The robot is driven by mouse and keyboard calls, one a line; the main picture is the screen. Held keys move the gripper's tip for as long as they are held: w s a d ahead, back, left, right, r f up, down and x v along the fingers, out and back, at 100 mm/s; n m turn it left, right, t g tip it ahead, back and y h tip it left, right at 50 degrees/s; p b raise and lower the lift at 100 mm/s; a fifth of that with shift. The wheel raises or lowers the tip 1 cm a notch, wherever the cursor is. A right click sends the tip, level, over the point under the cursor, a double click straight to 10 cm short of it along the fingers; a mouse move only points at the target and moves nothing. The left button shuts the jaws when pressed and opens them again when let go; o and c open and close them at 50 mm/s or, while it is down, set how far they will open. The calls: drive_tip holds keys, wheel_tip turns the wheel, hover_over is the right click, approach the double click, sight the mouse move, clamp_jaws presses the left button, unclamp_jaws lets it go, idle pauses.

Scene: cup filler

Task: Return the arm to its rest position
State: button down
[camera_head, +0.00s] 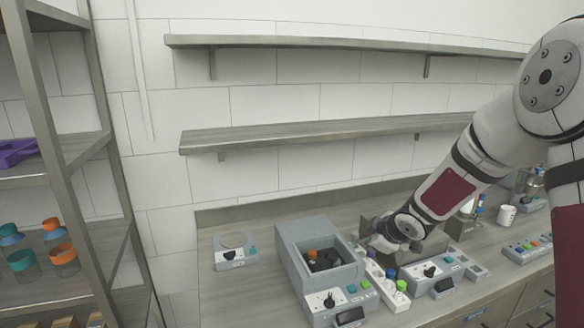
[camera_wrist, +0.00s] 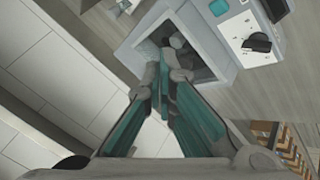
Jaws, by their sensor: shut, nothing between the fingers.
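My arm reaches in from the right in the head view, with its wrist bent low over the counter. My gripper (camera_wrist: 165,75) shows in the wrist view with its teal-padded fingers brought together and nothing between them. In that view its fingertips overlap the opening of a grey machine. In the head view the arm's end is just right of the grey box machine (camera_head: 290,241), and the fingers are mostly hidden there. I cannot tell whether the fingers touch anything.
A control box (camera_head: 432,271) is to the right, a small scale-like device (camera_head: 235,252) to the left. Two empty wall shelves (camera_head: 300,135) hang above. A metal rack (camera_head: 85,160) stands left.

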drive_tip(key=s+d+r+m+h, duration=0.35)
drive_tip(key=s+r+m, duration=0.35)
drive_tip(key=s+r, duration=0.85)
drive_tip(key=s+a+r+m+g+y, duration=0.1)
drive_tip(key=s+a+m, duration=0.1)
drive_tip(key=s, duration=0.8)
drive_tip(key=s+a+r+m+g+y+b, duration=0.1)
drive_tip(key=s+a+r+m, duration=0.1)
drive_tip(key=s, duration=0.9)
drive_tip(key=shift+a+m+g, duration=0.3)
drive_tip(key=shift+a+m, duration=0.5)
drive_tip(key=shift+a, duration=0.25)
